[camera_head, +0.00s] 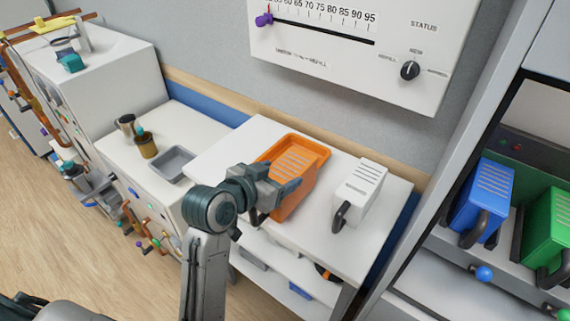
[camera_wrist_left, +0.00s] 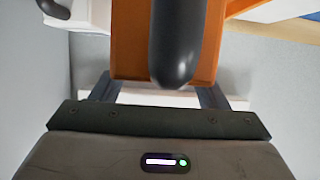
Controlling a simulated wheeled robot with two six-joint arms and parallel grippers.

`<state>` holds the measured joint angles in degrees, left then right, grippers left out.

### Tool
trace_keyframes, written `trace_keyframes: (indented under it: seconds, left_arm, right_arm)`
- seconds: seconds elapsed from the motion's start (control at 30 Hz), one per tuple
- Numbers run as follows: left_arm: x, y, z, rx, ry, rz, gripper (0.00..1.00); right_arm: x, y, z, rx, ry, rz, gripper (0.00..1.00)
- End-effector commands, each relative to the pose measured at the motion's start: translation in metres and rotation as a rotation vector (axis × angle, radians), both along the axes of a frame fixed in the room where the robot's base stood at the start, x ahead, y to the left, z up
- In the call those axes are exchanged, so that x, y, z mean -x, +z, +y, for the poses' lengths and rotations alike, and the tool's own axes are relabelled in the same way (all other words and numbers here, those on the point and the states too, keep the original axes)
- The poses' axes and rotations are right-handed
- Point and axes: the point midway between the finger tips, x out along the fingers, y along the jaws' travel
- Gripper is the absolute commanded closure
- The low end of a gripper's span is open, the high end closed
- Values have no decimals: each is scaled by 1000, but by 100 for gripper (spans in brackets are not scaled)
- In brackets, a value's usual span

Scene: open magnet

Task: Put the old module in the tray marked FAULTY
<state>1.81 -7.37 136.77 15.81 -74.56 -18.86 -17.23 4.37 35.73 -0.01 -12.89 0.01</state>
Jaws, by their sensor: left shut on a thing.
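An orange module (camera_head: 296,163) with pale vent slots is at an orange tray (camera_head: 312,145) on the white table. My left gripper (camera_head: 285,189) is shut on this module from its near side. In the left wrist view the module (camera_wrist_left: 130,45) lies between the fingers, with its dark handle (camera_wrist_left: 172,50) in front. I cannot tell whether the module rests on the tray floor or hangs above it. No FAULTY marking is readable. A white module (camera_head: 362,188) with a black handle stands to the right. My right gripper is not in view.
A grey tray (camera_head: 175,163) and cups (camera_head: 146,145) are on the lower counter to the left. A cabinet at the right holds a blue module (camera_head: 483,198) and a green module (camera_head: 547,225). A wall panel (camera_head: 350,55) hangs behind the table.

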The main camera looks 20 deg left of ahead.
Motion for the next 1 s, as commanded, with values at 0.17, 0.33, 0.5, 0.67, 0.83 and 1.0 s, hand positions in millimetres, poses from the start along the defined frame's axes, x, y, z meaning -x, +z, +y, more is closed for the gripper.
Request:
trace_keyframes:
  seconds: [0.17,0.33,0.5,0.67,0.83,1.0]
  left_arm:
    - [-43,2,11,-6,-1,-2,88]
    - [-87,-2,20,-4,-1,0,88]
    - [-124,-7,28,-1,1,-2,88]
    - [-142,-10,32,0,1,-3,88]
    - [-145,-24,33,-1,1,3,88]
    - [-145,-44,33,1,1,0,88]
  right_arm:
    - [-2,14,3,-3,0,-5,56]
    - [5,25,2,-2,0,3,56]
    - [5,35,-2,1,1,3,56]
    - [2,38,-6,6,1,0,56]
    - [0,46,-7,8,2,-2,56]
    - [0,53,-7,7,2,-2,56]
